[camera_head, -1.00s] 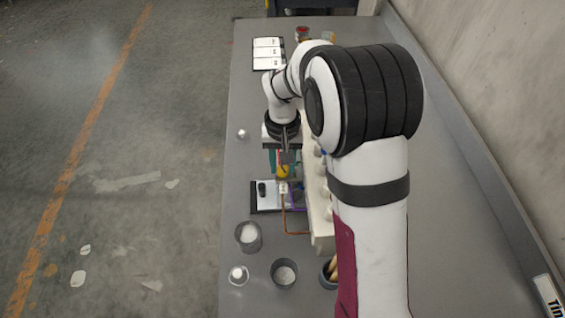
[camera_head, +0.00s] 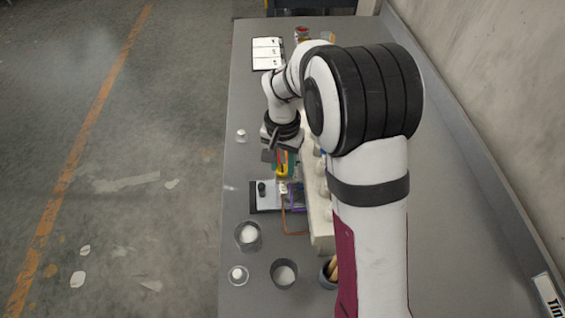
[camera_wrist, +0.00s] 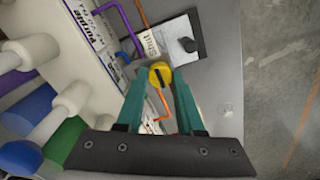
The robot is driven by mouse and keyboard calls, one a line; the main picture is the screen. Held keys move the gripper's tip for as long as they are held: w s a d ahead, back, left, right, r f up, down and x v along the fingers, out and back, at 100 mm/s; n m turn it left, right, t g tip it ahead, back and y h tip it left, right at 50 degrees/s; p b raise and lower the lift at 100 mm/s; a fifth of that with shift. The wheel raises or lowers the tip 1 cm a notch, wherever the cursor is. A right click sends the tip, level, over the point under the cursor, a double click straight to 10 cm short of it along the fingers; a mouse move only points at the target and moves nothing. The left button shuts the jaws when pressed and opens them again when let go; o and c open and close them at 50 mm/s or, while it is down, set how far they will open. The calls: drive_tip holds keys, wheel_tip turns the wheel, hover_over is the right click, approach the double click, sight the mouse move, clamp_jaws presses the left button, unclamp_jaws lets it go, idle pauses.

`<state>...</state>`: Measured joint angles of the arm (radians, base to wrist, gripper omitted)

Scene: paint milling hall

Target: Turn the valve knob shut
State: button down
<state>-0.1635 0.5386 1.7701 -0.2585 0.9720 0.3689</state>
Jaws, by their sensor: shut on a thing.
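The valve knob (camera_wrist: 160,75) is yellow with a dark bar across its top. My gripper (camera_wrist: 158,80) has green fingers, one on each side of the knob, and is shut on it in the wrist view. In the head view the knob (camera_head: 281,170) shows just below my gripper (camera_head: 280,160). A white label reading "Shut" (camera_wrist: 149,44) stands beside the knob in the wrist view. The knob's lower part and its mount are hidden.
Orange and purple pipes (camera_wrist: 103,8) run beside the knob from a white block (camera_wrist: 60,55) with coloured pegs. A clipboard-like panel (camera_head: 268,197) with a black knob lies close by. Jars (camera_head: 248,236) stand at the bench's near left.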

sight(283, 168)
drive_tip(key=c, duration=0.5)
unclamp_jaws()
wheel_tip(283, 168, up, 16)
drive_tip(key=shift+f, duration=0.1)
drive_tip(key=shift+y, duration=0.9)
drive_tip(key=s+d+f, duration=0.1)
drive_tip(key=s, duration=0.8)
drive_tip(key=s+d+f, duration=0.1)
drive_tip(key=s+f, duration=0.1)
drive_tip(key=s, duration=0.7)
drive_tip(key=s+d+f, duration=0.1)
drive_tip(key=s+f, duration=0.1)
drive_tip(key=s, duration=0.7)
drive_tip(key=shift+s+d, duration=0.1)
drive_tip(key=shift+s, duration=0.1)
